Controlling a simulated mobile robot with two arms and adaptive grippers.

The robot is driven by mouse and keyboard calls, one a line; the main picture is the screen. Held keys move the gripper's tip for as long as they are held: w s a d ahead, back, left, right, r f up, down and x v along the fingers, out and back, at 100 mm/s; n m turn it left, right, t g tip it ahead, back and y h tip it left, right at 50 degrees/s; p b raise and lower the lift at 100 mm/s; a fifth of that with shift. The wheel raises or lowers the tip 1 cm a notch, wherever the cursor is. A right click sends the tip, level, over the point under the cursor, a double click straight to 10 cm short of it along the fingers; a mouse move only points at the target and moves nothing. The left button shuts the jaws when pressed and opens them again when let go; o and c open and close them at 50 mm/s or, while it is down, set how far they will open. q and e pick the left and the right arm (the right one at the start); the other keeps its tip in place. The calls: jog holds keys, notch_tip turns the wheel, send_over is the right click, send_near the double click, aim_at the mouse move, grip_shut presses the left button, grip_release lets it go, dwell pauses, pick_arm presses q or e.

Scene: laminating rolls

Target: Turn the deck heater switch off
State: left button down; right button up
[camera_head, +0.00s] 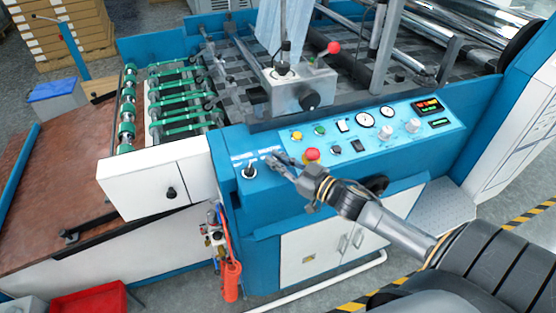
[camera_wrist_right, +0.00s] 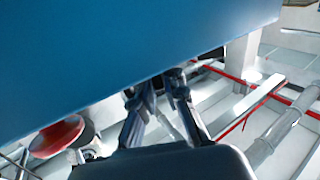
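A blue panel face (camera_head: 228,181) on the machine's near left side carries a small black toggle-like switch (camera_head: 249,172) standing up under a small white label. A second label sits to its right, by my right gripper (camera_head: 273,159). The labels are too small to read, so I cannot tell which switch is the deck heater's. My right gripper's fingers hide what lies right under them. In the right wrist view, the two fingertips (camera_wrist_right: 154,84) are apart, close to the blue panel edge (camera_wrist_right: 150,65), and no object shows between them. My left gripper is not in view.
Right of my gripper are a red mushroom button (camera_head: 312,154) and a light-blue control panel (camera_head: 385,128) with knobs, dials and displays. A white box front (camera_head: 150,190) with a black knob stands at left. A metal unit (camera_head: 300,88) rises behind the panel.

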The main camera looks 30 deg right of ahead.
jog(key=shift+o, duration=1)
jog(key=shift+f, duration=0.3)
jog(key=shift+r, duration=0.1)
jog(key=v, duration=1.2)
